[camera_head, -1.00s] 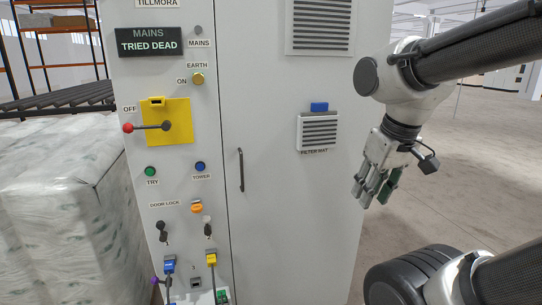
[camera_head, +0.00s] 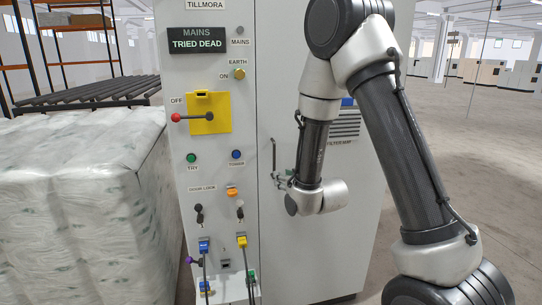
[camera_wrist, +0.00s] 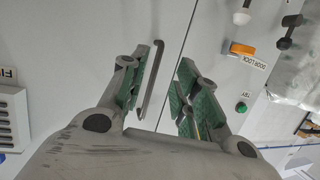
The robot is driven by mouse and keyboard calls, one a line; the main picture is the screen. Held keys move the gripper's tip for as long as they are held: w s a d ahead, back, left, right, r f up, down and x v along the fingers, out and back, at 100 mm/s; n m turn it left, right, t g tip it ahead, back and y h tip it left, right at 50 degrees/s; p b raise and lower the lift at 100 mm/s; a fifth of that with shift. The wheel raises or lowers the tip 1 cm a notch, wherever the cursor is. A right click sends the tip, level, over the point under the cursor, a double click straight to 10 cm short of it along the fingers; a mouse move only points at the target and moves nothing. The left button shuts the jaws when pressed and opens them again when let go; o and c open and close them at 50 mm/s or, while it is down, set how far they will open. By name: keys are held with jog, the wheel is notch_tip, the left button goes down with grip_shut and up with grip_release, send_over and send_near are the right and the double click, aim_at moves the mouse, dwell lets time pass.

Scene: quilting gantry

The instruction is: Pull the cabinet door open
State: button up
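The cabinet door (camera_head: 330,250) is a tall light-grey panel, shut flush beside the control column. Its dark, slim vertical handle (camera_head: 273,155) is near the door's left edge, and also shows in the wrist view (camera_wrist: 151,80). My gripper (camera_wrist: 168,70) is open, its green-padded fingers reaching toward the door. In the wrist view the handle appears between the fingers, closer to the left one; contact cannot be told. In the head view my gripper (camera_head: 282,181) is at the handle's lower end, partly hidden by my wrist.
The control column (camera_head: 215,150) left of the door carries a red-knobbed lever (camera_head: 176,117), buttons, keys and coloured plugs. A wrapped pallet load (camera_head: 80,200) stands left of the cabinet. Open floor lies to the right.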

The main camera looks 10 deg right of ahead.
aim_at(274, 152)
notch_tip(274, 152, up, 6)
jog(key=w+t, duration=0.1)
jog(key=t, duration=0.2)
jog(key=w, duration=0.2)
jog(key=w+a, duration=0.1)
jog(key=w, duration=0.4)
jog(key=shift+w+a+r, duration=0.1)
jog(key=shift+w+a, duration=0.15)
grip_shut()
